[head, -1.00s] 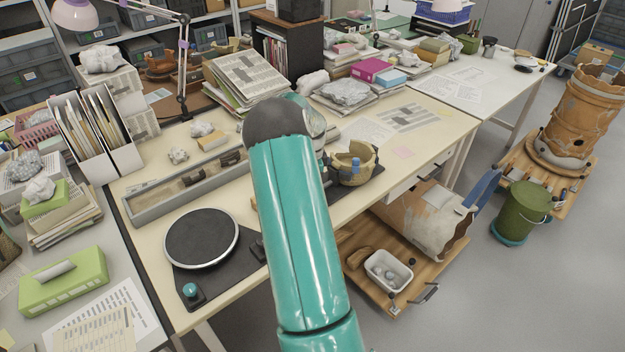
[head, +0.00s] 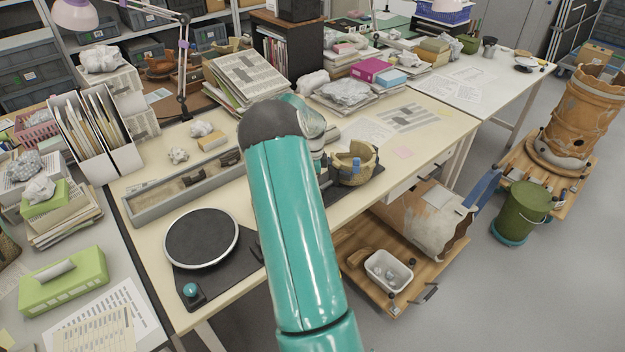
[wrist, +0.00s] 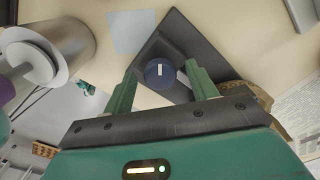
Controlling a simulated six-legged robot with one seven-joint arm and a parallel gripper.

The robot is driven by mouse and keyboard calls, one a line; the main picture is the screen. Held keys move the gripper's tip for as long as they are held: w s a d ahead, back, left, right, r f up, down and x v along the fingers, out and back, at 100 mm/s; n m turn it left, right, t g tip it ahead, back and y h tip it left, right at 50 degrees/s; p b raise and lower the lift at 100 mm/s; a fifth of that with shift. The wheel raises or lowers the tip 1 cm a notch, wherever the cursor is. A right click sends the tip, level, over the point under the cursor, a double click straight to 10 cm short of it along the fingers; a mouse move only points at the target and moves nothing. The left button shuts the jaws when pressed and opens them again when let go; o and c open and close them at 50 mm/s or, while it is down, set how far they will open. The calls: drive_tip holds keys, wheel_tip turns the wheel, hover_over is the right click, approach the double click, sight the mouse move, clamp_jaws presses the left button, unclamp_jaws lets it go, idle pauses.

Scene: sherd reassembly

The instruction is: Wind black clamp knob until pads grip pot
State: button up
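The clamp knob (wrist: 160,73) is a round, dark blue-black cap with a white mark, seen in the wrist view on a dark plate (wrist: 198,42). My gripper (wrist: 160,77) has its two green fingers apart, one on each side of the knob in the picture; I see no clear contact. The tan pot (head: 356,168) stands on the workbench just right of my arm in the head view, with a small blue part in front of it. Part of it seems to show at the right in the wrist view (wrist: 268,107). The pads cannot be made out. My arm hides the gripper in the head view.
A round turntable (head: 201,238) and a long grey tray (head: 182,190) lie left of my arm. Papers (head: 402,118) lie beyond the pot. A wooden cart (head: 350,243) with a white tub (head: 388,269) stands below the bench edge.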

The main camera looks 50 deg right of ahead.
wheel_tip(320, 180, up, 14)
idle(0.7)
drive_tip(key=shift+f, duration=0.1)
idle(0.3)
